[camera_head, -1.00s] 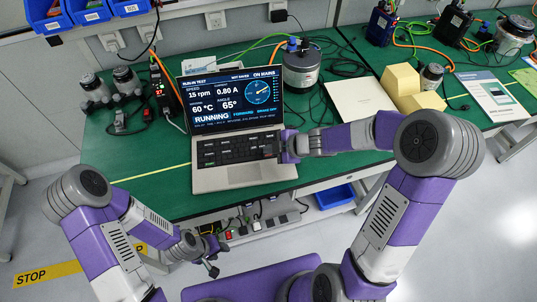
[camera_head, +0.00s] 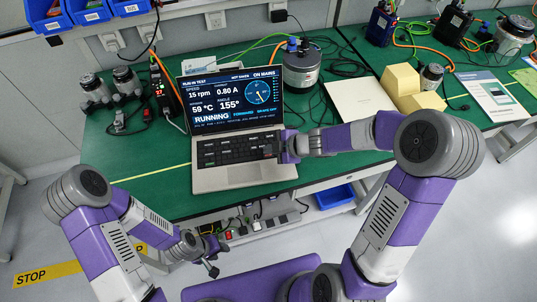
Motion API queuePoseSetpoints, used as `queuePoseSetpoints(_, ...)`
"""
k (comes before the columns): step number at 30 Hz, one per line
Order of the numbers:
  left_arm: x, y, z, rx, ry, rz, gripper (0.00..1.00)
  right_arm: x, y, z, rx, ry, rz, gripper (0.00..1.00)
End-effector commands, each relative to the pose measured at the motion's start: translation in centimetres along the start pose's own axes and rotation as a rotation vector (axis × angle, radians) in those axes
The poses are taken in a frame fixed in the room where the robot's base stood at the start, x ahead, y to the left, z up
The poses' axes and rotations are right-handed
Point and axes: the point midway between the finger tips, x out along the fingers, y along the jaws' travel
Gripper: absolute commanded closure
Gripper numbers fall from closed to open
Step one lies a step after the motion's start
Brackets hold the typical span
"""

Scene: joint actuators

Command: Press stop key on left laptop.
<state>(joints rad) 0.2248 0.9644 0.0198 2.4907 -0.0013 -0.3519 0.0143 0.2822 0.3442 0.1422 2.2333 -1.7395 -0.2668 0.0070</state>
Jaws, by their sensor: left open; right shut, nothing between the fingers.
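The left laptop (camera_head: 232,178) stands open on the green table. Its screen (camera_head: 230,103) reads RUNNING, 15 rpm, 0.80 A, 59 °C and 155°. Its dark keyboard (camera_head: 226,149) faces me; the stop key is too small to tell apart. My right gripper (camera_head: 270,151) is shut and empty, its tip at the right end of the keyboard. I cannot tell whether it touches a key. My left gripper (camera_head: 213,269) is open and empty, low in front of the table's front edge, away from the laptop.
A round grey actuator (camera_head: 301,70) stands behind the laptop on the right. Small actuators (camera_head: 95,90) and a black power unit (camera_head: 165,92) stand on the left. Yellow blocks (camera_head: 402,80) and a pale sheet (camera_head: 358,98) lie to the right. The table's front left is clear.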

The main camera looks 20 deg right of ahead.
Motion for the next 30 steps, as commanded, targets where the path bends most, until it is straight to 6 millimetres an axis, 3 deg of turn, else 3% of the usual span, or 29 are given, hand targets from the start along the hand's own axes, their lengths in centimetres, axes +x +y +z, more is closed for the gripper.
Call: queuePoseSetpoints(30,0.59,-0.22,-0.03,0.0,0.0,0.0,0.57,0.67,-0.5,0.48,0.0,0.0,0.0,1.0)
